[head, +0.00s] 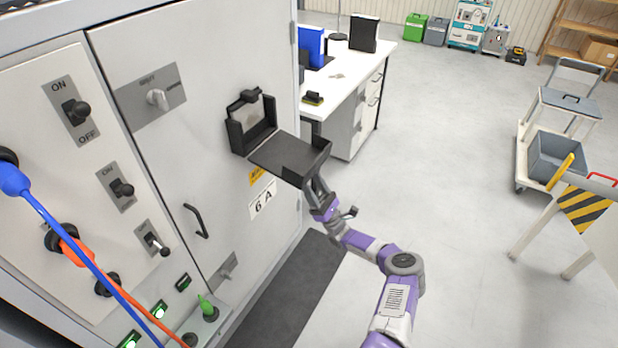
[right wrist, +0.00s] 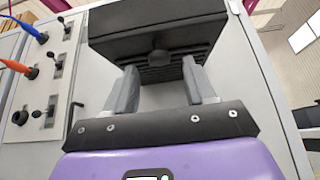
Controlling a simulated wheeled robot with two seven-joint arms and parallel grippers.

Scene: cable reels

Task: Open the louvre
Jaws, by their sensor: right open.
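The louvre is a black frame (head: 237,137) with a pale inside, set on the grey cabinet door. Its black flap (head: 284,154) stands out from the frame's lower edge, swung down and roughly level. My right gripper (head: 316,187) is at the flap's outer end, just below it. In the right wrist view, the gripper's two grey fingers (right wrist: 159,66) are apart, with a small dark knob (right wrist: 158,57) between their tips. The flap's dark ribbed side (right wrist: 175,68) lies behind the knob. I cannot tell whether the fingers touch it. My left gripper is not in view.
The cabinet door (head: 190,130) also bears a handle (head: 196,221) and a 6 A label (head: 262,201). Switches and blue and orange cables (head: 75,248) are at left. A white desk (head: 350,90) stands behind the cabinet.

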